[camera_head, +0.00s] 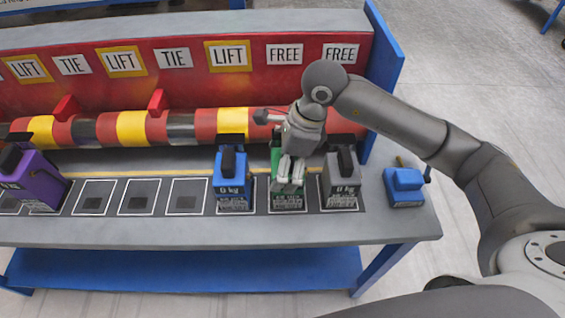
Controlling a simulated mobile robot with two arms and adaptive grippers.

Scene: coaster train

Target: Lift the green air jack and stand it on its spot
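The green air jack (276,156) stands on the bench between the blue jack and the grey jack, largely hidden behind my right gripper. Its printed lower front shows inside a white-outlined square. My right gripper (290,184) reaches down over the green jack with both pale fingers in front of it. The fingers look close together, but whether they hold its handle is hidden. White-outlined spots line the bench, and three empty ones (140,197) lie between the purple jack and the blue jack. My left gripper is out of view.
A blue jack (232,187) and a grey jack (340,186) stand close on either side. A purple jack (38,183) leans at the left. A striped tube (130,127) runs behind, under LIFT, TIE and FREE signs. A small blue device (405,186) sits near the right edge.

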